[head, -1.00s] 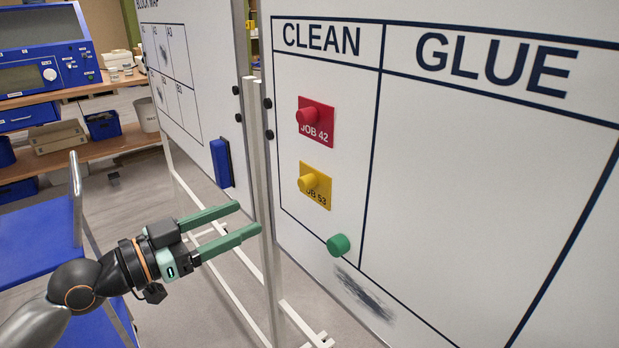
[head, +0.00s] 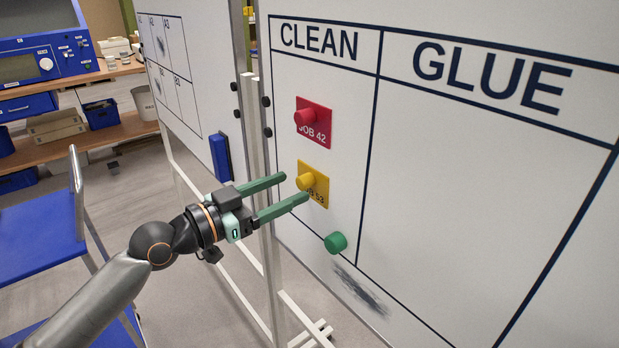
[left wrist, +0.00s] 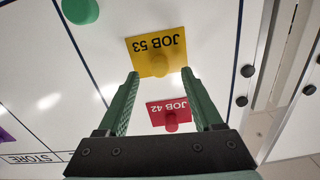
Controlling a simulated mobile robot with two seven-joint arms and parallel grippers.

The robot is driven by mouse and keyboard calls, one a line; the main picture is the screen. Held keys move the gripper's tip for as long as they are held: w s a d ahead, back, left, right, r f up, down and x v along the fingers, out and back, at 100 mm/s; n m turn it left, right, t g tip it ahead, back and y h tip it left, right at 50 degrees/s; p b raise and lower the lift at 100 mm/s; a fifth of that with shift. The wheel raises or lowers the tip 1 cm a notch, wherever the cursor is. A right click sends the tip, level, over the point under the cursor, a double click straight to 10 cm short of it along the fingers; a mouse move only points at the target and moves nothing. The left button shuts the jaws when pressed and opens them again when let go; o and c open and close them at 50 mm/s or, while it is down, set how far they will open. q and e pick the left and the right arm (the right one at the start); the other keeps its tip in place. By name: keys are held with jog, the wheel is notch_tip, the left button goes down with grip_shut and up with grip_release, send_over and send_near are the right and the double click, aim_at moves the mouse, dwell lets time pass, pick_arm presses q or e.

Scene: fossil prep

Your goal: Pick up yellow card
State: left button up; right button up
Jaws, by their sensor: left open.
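The yellow card (head: 318,192), marked JOB 53, is on the whiteboard in the CLEAN column, with a round yellow knob on it. My left gripper (head: 296,187) is open and empty. Its green fingers point at the card from the left, with the fingertips close to the knob in the head view. In the left wrist view the yellow card (left wrist: 143,49) appears upside down beyond the fingertips of my left gripper (left wrist: 160,75), its knob roughly between them. I cannot tell whether a fingertip touches the card. My right gripper is not in view.
A red JOB 42 card (head: 318,128) is above the yellow one. A green magnet (head: 335,243) is below it, near a dark smudge. A second board with a blue eraser (head: 221,158) stands to the left. A blue cart (head: 40,225) is at the left.

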aim_at(299, 184)
pick_arm(q)
jog(key=shift+x, duration=1.55)
jog(key=shift+c, duration=0.3)
jog(key=shift+f, duration=0.1)
grip_shut()
